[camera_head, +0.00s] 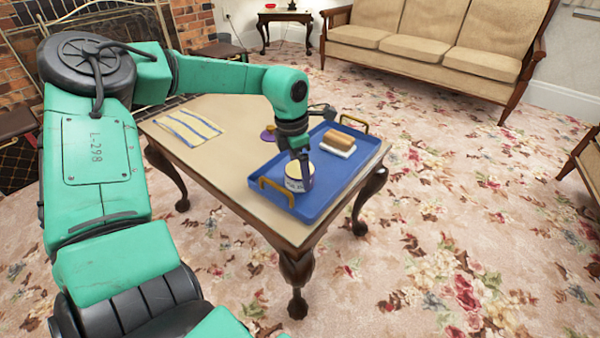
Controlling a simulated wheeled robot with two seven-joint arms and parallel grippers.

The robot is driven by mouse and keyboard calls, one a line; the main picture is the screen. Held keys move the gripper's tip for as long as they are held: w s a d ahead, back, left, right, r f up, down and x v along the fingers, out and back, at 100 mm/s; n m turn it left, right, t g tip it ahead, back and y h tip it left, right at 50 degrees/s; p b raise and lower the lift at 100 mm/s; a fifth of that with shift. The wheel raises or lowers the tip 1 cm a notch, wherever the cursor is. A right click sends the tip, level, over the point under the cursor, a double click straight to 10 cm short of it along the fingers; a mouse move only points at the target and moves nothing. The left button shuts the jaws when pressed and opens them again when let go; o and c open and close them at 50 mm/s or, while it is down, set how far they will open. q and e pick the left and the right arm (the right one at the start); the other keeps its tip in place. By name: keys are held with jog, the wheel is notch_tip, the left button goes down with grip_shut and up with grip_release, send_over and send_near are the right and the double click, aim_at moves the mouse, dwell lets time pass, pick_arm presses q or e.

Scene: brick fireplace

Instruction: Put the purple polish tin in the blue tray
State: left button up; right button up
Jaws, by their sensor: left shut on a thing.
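My left gripper (301,163) is over the near part of the blue tray (325,199), pointing down. It is shut on a round tin (296,184) with a pale yellow top, a whitish label and purple on its side. The tin is within the tray's outline; I cannot tell whether its base touches the tray floor. The tray is on the table and has brass-coloured handles at both ends. My right gripper is not in view.
A brown-topped brush or block (340,139) with a white base sits in the tray's far part. A small purple item (267,135) lies on the table (215,165), partly hidden by my arm. A striped cloth (187,127) lies at the left. A sofa (430,45) stands behind.

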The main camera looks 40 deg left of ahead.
aim_at(294, 170)
pick_arm(q)
jog(key=o, duration=1.1)
jog(key=shift+f, duration=0.1)
jog(key=shift+o, duration=0.7)
notch_tip(294, 170, up, 12)
jog(key=s+p, duration=0.1)
jog(key=p, duration=0.3)
jog(key=shift+s+a+p, duration=0.15)
jog(key=shift+a+p, duration=0.2)
jog(key=shift+p, duration=0.05)
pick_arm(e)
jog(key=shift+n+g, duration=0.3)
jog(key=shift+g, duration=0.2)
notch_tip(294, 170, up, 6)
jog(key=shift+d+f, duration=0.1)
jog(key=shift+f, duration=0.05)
